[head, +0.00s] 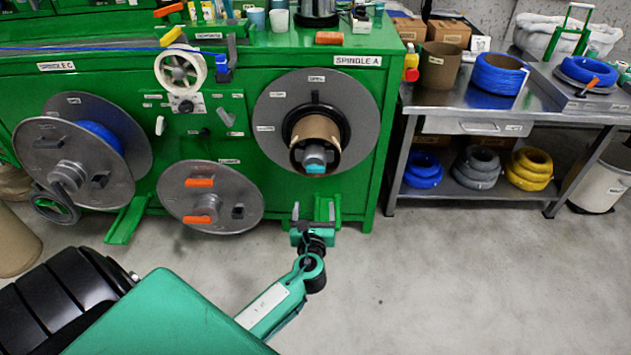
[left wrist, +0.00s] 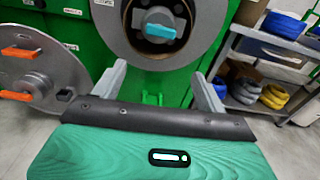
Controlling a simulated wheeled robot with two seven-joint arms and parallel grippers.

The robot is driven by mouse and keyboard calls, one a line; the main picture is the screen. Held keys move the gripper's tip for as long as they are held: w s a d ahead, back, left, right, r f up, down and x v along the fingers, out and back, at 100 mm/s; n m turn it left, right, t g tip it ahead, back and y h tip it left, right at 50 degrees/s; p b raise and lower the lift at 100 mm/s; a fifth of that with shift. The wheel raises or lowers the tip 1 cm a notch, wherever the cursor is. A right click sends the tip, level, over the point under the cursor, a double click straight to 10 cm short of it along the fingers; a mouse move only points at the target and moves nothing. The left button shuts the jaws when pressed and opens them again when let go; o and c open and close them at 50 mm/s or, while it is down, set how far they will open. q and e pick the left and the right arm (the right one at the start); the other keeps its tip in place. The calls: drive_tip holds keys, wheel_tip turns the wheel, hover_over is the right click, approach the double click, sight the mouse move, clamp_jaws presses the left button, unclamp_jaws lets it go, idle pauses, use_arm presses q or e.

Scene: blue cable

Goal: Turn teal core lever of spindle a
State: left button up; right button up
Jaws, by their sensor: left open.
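Spindle A is a round grey disc (head: 360,105) on the front of the green machine, under a "SPINDLE A" label. A brown cardboard core (head: 318,128) sits at its centre. The teal core lever (head: 315,168) shows at the lower part of the hub, lying roughly level. It also shows in the left wrist view (left wrist: 161,32), beyond the fingers. My left gripper (head: 327,208) is below the spindle, in front of the machine, with its fingers open, empty and apart from the lever. The left wrist view shows its two grey fingers spread wide (left wrist: 158,85). My right gripper is out of view.
A loose-looking grey flange with orange handles (head: 228,188) is left of spindle A. Spindle C (head: 65,165) is farther left. A steel table (head: 450,105) with blue, grey and yellow coils stands to the right. The floor (head: 420,290) right of my arm is clear.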

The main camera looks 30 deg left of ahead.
sight(315, 172)
use_arm(q)
drive_tip(key=shift+y, duration=0.3)
drive_tip(key=x, duration=0.4)
drive_tip(key=r+b+x, duration=0.1)
drive_tip(key=x, duration=0.9)
drive_tip(key=shift+r, duration=0.15)
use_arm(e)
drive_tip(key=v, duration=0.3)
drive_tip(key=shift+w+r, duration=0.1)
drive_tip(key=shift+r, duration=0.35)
use_arm(q)
drive_tip(key=shift+d, duration=0.1)
drive_tip(key=c, duration=1)
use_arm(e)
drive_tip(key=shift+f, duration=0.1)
